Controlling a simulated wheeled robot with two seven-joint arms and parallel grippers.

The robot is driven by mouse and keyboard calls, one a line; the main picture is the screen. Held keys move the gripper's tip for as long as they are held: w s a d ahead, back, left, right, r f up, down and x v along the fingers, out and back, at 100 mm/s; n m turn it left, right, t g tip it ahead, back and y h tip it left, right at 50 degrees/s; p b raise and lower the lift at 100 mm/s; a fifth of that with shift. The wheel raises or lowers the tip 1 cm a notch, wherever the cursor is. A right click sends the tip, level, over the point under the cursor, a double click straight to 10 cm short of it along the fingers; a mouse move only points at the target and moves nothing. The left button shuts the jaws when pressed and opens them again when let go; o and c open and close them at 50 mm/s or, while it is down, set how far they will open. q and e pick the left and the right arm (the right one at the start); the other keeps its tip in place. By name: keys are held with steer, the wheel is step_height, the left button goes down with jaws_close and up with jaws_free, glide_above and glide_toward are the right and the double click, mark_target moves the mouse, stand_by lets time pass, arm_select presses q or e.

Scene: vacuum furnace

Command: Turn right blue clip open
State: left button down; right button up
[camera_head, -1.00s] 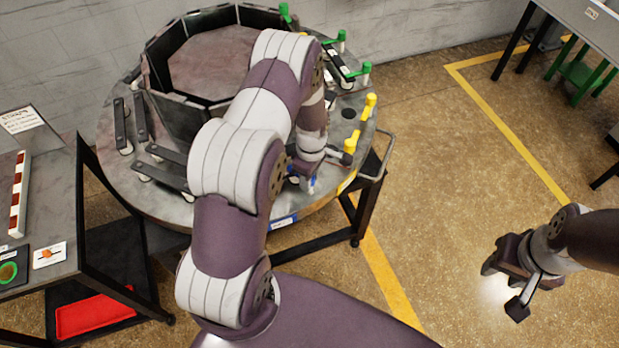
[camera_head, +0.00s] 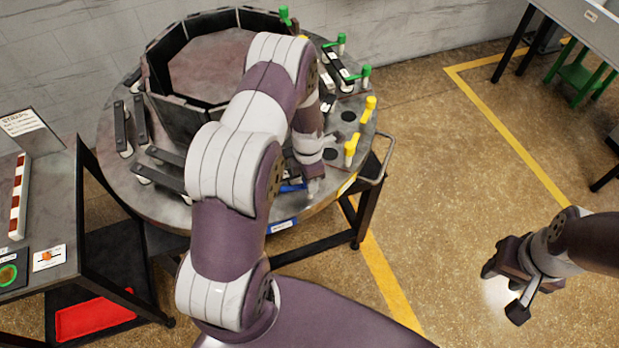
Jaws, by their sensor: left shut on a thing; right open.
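A blue clip (camera_head: 291,188) shows at the front of the round metal table (camera_head: 240,216), low beside my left gripper. Only a small blue strip of it is visible; the rest is hidden behind my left arm and gripper. My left gripper (camera_head: 304,186) points down at the table's front edge and is shut on the blue clip, though its fingertips are mostly covered. Whether another blue clip stands behind my arm cannot be seen. My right gripper (camera_head: 507,287) is open and empty above the floor at the right.
Yellow clips (camera_head: 351,149) stand just right of my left gripper, and green clips (camera_head: 363,76) behind them. Dark panels (camera_head: 170,121) form a ring on the table. A side table (camera_head: 50,215) with a red tray (camera_head: 108,314) below stands left.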

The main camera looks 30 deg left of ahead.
arm_select(q)
steer(key=shift+w+a+r+n, duration=0.1)
steer(key=shift+w+r+n, duration=0.1)
steer(key=shift+n, duration=0.9)
steer(key=c, duration=0.8)
jaws_free()
steer(key=shift+s, duration=0.15)
steer(key=shift+f, duration=0.1)
steer(key=r, duration=0.4)
steer(key=r+b, duration=0.1)
steer(key=r, duration=0.7)
steer(key=shift+a+r, duration=0.35)
steer(key=shift+r, duration=0.05)
